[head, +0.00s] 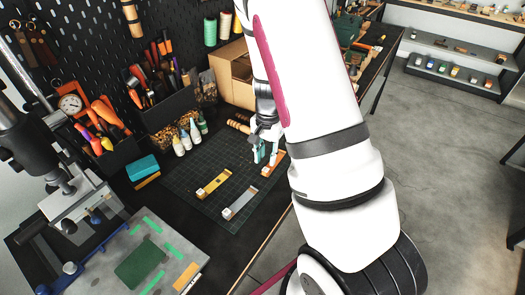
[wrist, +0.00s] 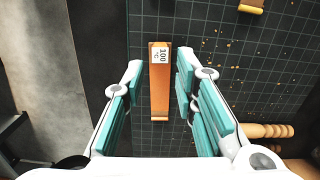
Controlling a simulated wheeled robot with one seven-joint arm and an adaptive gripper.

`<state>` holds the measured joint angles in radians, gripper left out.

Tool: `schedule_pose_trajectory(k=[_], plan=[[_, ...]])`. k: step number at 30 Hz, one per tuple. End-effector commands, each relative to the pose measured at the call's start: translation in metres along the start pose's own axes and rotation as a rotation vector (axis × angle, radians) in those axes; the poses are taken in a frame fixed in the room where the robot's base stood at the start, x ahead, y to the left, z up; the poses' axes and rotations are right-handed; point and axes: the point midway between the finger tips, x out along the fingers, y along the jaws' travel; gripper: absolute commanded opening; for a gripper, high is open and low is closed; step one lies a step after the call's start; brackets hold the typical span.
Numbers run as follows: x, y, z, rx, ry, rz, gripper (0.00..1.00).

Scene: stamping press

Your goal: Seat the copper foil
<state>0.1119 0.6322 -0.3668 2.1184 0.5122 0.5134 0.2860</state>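The copper foil piece (head: 276,165), a narrow copper-coloured strip, lies on the dark gridded mat (head: 196,206). In the wrist view the copper foil (wrist: 159,92) has a white label reading 100 °C at its far end. My gripper (head: 266,153) is over it. In the wrist view my gripper (wrist: 157,90) is open, with teal-padded fingers on either side of the strip and visible gaps. I cannot tell how far the fingertips are above the mat. The press (head: 70,195) stands at the left, with a dark green patch (head: 140,263) on its bed plate.
A gold strip (head: 213,185) and a silver strip (head: 240,203) lie left of the copper one on the mat. A wooden-handled tool (wrist: 265,131) lies close to my gripper's right. Bottles (head: 186,136), tool bins (head: 165,112) and a cardboard box (head: 232,72) stand behind.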

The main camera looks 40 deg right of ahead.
Motion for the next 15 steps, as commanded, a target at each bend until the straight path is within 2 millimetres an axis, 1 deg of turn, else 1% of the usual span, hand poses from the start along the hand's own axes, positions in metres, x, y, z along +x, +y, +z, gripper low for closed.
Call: schedule_pose_trajectory(k=[1, 6, 10, 15], plan=[[0.009, -0.001, 0.000, 0.001, -0.002, 0.002, 0.27], [0.032, -0.001, 0.000, 0.000, -0.001, 0.001, 0.27], [0.045, -0.001, -0.001, 0.000, -0.002, 0.001, 0.27], [0.054, -0.001, 0.000, -0.001, -0.002, 0.000, 0.27]])
